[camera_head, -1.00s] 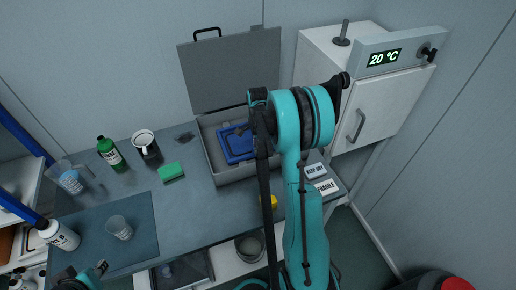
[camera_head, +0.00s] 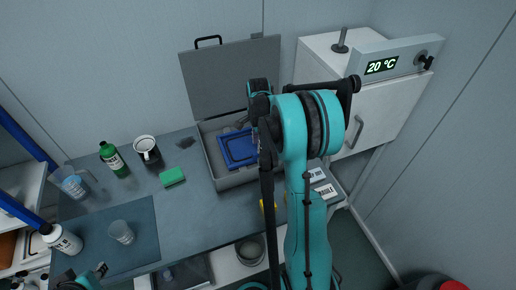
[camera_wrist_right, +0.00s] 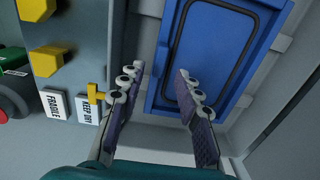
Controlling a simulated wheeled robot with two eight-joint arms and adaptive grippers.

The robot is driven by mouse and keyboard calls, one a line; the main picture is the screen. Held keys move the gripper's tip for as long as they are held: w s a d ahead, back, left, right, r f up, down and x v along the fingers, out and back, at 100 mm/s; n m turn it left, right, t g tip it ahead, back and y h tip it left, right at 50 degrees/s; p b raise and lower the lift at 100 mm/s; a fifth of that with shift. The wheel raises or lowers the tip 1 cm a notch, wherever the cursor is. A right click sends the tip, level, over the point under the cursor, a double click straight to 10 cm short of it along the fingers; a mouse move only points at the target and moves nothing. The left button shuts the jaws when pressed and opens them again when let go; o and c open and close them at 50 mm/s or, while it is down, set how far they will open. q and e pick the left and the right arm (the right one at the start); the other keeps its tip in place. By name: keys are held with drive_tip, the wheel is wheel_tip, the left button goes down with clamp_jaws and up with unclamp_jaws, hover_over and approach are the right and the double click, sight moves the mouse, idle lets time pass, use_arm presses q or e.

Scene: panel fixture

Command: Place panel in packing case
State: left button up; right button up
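The blue panel (camera_head: 240,149) lies inside the open grey packing case (camera_head: 221,186), toward its left part. In the right wrist view the panel (camera_wrist_right: 206,55) rests within the case walls (camera_wrist_right: 143,45), ahead of my right gripper (camera_wrist_right: 159,72). That gripper's fingers are spread with nothing between them, apart from the panel. In the head view my right gripper (camera_head: 242,123) is over the back of the case, partly hidden by its own wrist and arm. My left gripper (camera_head: 98,271) barely shows at the lower left, and its fingers are not clear.
The case lid (camera_head: 231,78) stands open behind. A green sponge (camera_head: 172,177), mug (camera_head: 146,149), green bottle (camera_head: 113,159) and clear cups are on the table's left. A white oven cabinet (camera_head: 372,107) stands right.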

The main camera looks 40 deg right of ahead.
drive_tip(key=s+a+r+n+t+p, duration=0.1)
drive_tip(key=s+a+r+n, duration=0.1)
drive_tip(key=a+r+n, duration=0.55)
drive_tip(key=s+a+r+n+t, duration=0.2)
drive_tip(key=s+a+n, duration=0.4)
drive_tip(key=a, duration=0.3)
drive_tip(key=s+a+r+n+t, duration=0.3)
drive_tip(key=s+a+n+t, duration=0.1)
drive_tip(key=s+a+n, duration=0.3)
drive_tip(key=shift+s+a+r+n, duration=0.25)
drive_tip(key=shift+a+n, duration=0.3)
drive_tip(key=shift+a, duration=0.5)
